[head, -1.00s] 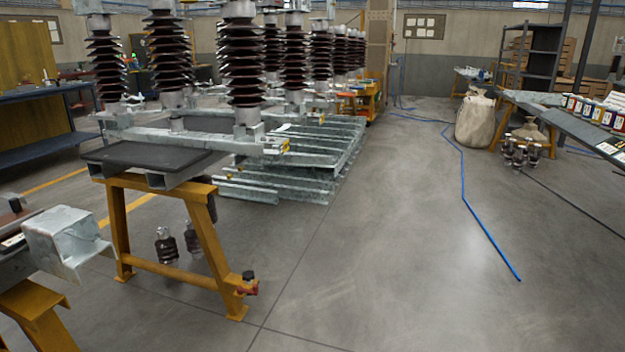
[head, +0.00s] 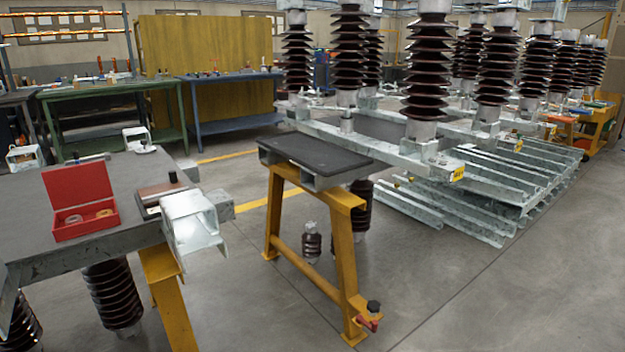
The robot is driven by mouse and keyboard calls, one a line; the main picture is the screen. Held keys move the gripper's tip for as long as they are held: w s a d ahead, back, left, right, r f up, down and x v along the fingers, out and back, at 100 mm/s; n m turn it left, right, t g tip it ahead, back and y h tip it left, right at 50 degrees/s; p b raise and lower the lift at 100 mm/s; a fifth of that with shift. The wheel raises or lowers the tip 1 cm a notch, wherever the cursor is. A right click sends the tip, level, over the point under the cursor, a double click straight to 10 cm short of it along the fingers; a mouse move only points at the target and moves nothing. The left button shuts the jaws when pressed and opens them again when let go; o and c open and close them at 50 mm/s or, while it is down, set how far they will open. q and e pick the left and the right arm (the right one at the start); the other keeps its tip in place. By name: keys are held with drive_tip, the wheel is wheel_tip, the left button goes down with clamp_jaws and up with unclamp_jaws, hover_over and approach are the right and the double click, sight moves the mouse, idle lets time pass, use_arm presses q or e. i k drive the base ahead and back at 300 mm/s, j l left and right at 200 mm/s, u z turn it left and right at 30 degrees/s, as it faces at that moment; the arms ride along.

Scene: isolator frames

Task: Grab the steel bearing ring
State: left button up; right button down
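An open red box (head: 82,228) sits on the grey-topped bench (head: 30,200) at the left of the head view. Two small rings lie inside it. The left one is a greyish ring (head: 73,219) that looks like the steel bearing ring. The right one is a brownish, copper-coloured ring (head: 105,213). Both are small in the picture, so their detail is hard to tell. Neither of my grippers is in view.
A brown-topped case (head: 160,195) and a galvanized channel piece (head: 192,225) are right of the box. A yellow trestle (head: 342,240) with a black mat (head: 315,152) stands mid-view, insulators on steel frames behind. Floor (head: 510,300) at front right is clear.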

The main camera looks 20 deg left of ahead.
sight(72, 220)
drive_tip(key=i+l+u, duration=0.1)
drive_tip(key=l+u, duration=0.25)
drive_tip(key=i+l+u, duration=0.1)
drive_tip(key=u, duration=0.3)
drive_tip(key=l+u, duration=0.35)
drive_tip(key=i+l, duration=0.05)
drive_tip(key=l, duration=0.05)
